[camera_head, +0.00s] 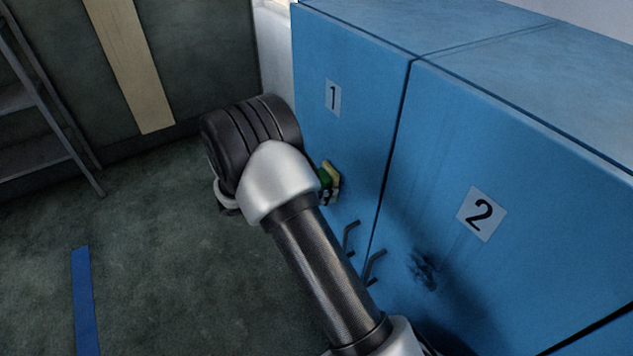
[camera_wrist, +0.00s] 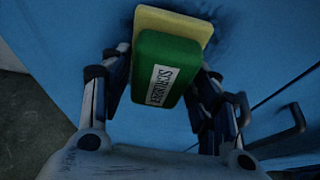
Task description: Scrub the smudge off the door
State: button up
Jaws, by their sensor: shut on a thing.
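My gripper (camera_wrist: 160,88) is shut on a scrubber (camera_wrist: 167,66), a green block with a yellow pad and a label. In the wrist view the yellow pad faces the blue door 1 (camera_head: 350,110), touching or very close to it; I cannot tell which. A dark smudge (camera_wrist: 228,42) shows on the door around the pad, partly hidden by the scrubber. In the head view the scrubber (camera_head: 332,176) sticks out beside my wrist, which hides most of my gripper. Another dark smudge (camera_head: 424,270) is on door 2 (camera_head: 520,270), below its number.
Two bent door handles, one on door 1 (camera_head: 350,238) and one on door 2 (camera_head: 374,266), stick out near the seam, to the right of my gripper in the wrist view. A grey shelf or ladder (camera_head: 40,110) stands at the far left. The floor (camera_head: 170,270) left of my arm is clear.

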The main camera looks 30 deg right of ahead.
jog(key=shift+s+d, duration=0.2)
jog(key=shift+s, duration=3.1)
jog(key=shift+a, duration=0.1)
jog(key=shift+w, duration=0.1)
jog(key=shift+w+r+p, duration=0.5)
jog(key=shift+w+r, duration=0.8)
jog(key=shift+w, duration=4.25)
jog(key=shift+s+p, duration=0.65)
jog(key=shift+s, duration=5)
jog(key=w+b, duration=0.1)
jog(key=w, duration=1)
jog(key=shift+w, duration=0.2)
jog(key=shift+a, duration=0.1)
